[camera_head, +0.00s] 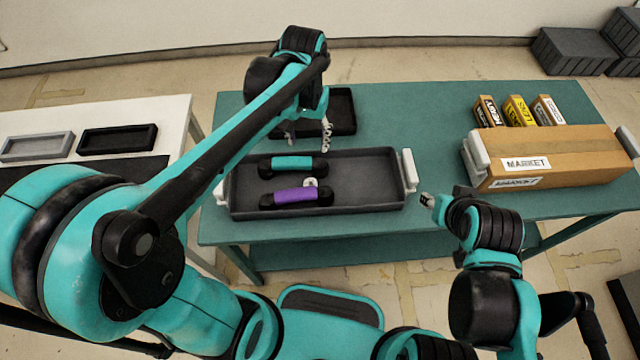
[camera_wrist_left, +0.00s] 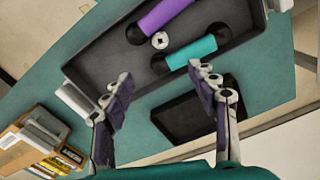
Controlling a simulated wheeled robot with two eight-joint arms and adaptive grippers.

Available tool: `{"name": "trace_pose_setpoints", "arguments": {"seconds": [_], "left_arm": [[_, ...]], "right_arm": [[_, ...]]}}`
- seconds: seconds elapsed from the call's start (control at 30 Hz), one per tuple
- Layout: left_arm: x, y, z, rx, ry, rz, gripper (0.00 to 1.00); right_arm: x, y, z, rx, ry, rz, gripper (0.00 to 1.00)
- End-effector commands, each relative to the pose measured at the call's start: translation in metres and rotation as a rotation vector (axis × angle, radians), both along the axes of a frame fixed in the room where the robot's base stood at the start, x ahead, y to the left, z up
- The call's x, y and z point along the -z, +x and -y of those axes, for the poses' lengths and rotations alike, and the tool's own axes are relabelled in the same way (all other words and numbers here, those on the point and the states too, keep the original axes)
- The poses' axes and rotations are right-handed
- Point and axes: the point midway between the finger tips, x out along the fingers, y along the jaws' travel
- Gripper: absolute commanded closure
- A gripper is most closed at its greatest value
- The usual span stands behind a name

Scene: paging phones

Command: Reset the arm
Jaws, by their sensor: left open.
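A teal-gripped handset (camera_head: 292,163) and a purple-gripped handset (camera_head: 296,197) lie in the left half of a large dark tray (camera_head: 365,182) on the green table. Both have black ends. A small white round piece (camera_head: 310,182) lies between them; it also shows in the left wrist view (camera_wrist_left: 160,40). My left gripper (camera_head: 308,133) is open and empty, above the table behind the handsets. In the left wrist view its spread fingers (camera_wrist_left: 160,88) point towards the tray, with the teal handset (camera_wrist_left: 191,52) beyond them. My right gripper (camera_head: 428,200) is near the tray's right end; its jaws are too small to judge.
A smaller dark tray (camera_head: 341,112) stands behind the large one, partly behind my left gripper. A MARKET carton (camera_head: 560,152) and several small boxes (camera_head: 521,110) occupy the table's right. A white table (camera_head: 85,115) with two shallow trays stands left. The green table's back middle is clear.

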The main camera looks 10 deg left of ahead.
Motion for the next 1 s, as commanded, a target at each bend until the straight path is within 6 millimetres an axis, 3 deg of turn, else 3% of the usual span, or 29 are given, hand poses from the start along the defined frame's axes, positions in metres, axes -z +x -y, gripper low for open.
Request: {"name": "trace_pose_setpoints", "arguments": {"seconds": [0.47, 0.73, 1.0], "left_arm": [[-0.002, -0.008, -0.004, -0.004, -0.004, 0.033, 0.41], [-0.009, -0.057, -0.027, -0.03, -0.02, 0.292, 0.41], [0.003, -0.095, -0.043, -0.052, -0.021, 0.548, 0.41]], "right_arm": [[0.001, 0.0, 0.0, 0.0, 0.0, 0.0, 0.6], [0.004, 0.0, 0.0, 0.0, 0.0, 0.0, 0.6], [0.007, 0.0, 0.0, 0.0, 0.0, 0.0, 0.6]]}}
